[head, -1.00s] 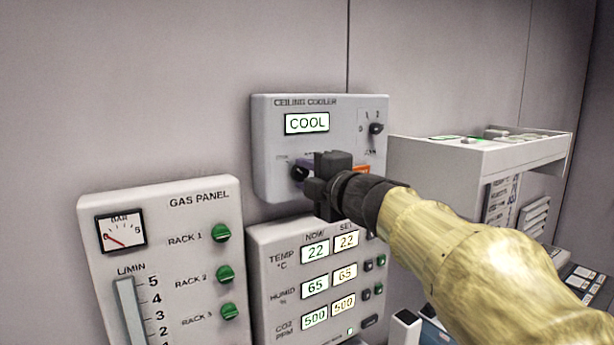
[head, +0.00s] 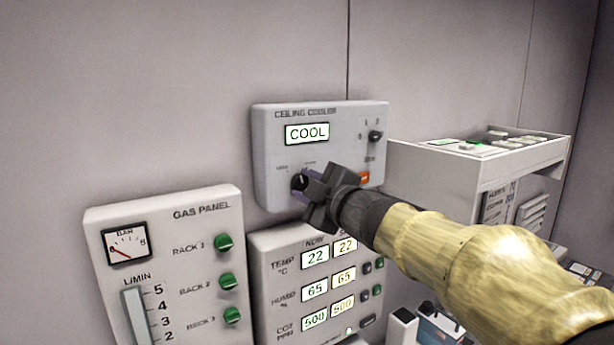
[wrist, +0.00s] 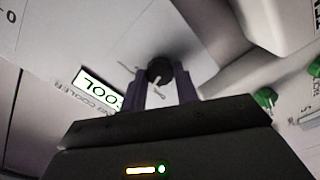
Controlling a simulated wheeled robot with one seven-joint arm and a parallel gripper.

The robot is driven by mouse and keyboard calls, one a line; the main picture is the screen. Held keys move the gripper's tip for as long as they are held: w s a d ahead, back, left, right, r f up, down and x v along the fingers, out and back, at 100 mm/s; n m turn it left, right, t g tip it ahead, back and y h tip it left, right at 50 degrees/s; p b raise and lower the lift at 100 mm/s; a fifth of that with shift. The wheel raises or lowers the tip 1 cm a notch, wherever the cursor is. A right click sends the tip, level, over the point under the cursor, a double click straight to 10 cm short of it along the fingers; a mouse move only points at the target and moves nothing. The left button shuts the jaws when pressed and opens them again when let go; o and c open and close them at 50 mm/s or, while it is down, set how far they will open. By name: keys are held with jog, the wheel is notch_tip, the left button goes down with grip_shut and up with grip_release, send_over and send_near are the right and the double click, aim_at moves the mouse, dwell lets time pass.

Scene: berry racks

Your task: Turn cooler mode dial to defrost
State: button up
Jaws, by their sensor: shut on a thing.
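The ceiling cooler box (head: 265,150) hangs on the wall, and its screen (head: 307,133) reads COOL. The black mode dial (head: 298,182) is on the lower left of the box. My gripper (head: 307,186) reaches in from the right and is shut on the dial. In the wrist view the dial (wrist: 160,70) sits between the two dark fingers (wrist: 160,88), with a pale pointer line on its face. The small labels around the dial are too blurred to read.
A smaller knob (head: 375,137) and an orange button (head: 364,177) are on the same box. The gas panel (head: 160,222) and a panel of temperature, humidity and CO2 readouts (head: 262,262) are below. A white shelf unit (head: 440,163) stands at right.

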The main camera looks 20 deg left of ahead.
jog(key=m+p, duration=0.4)
jog(key=m, duration=0.2)
jog(key=shift+d+r+m, duration=0.1)
jog(key=shift+m, duration=0.2)
jog(key=m+p, duration=0.1)
jog(key=m, duration=0.1)
jog(key=shift+m+p, duration=1)
jog(key=shift+m, duration=0.6)
jog(key=shift+f, duration=0.2)
jog(key=o, duration=1)
jog(key=shift+s, duration=0.1)
jog(key=b+v, duration=0.4)
jog(key=v, duration=1.3)
jog(key=shift+s, duration=0.15)
